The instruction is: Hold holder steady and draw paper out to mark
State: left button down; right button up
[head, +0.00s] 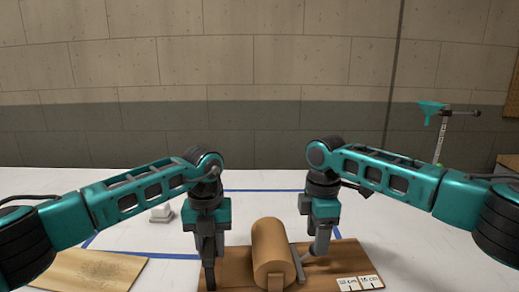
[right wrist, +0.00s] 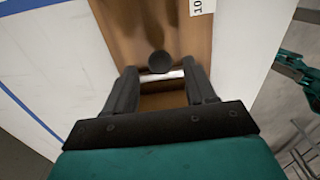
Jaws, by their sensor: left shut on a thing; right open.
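The holder is a brown wooden board (head: 345,262) on the white table, with a fat brown paper roll (head: 271,245) lying along it. My left gripper (head: 209,276) is down at the board's left edge, shut on the holder; its contact point is mostly hidden. My right gripper (head: 310,254) is low over the board, right of the roll, beside a grey bar (head: 298,262). In the right wrist view my right gripper (right wrist: 161,80) is open, with a pale strip (right wrist: 162,76) between its fingers and a dark round knob (right wrist: 160,62) just beyond. White mark labels (head: 360,283) lie at the board's right front.
Blue lines (head: 265,190) mark the table. The table right of the board looks clear.

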aim_at(308, 254)
jog(key=shift+f, duration=2.35)
grip_shut()
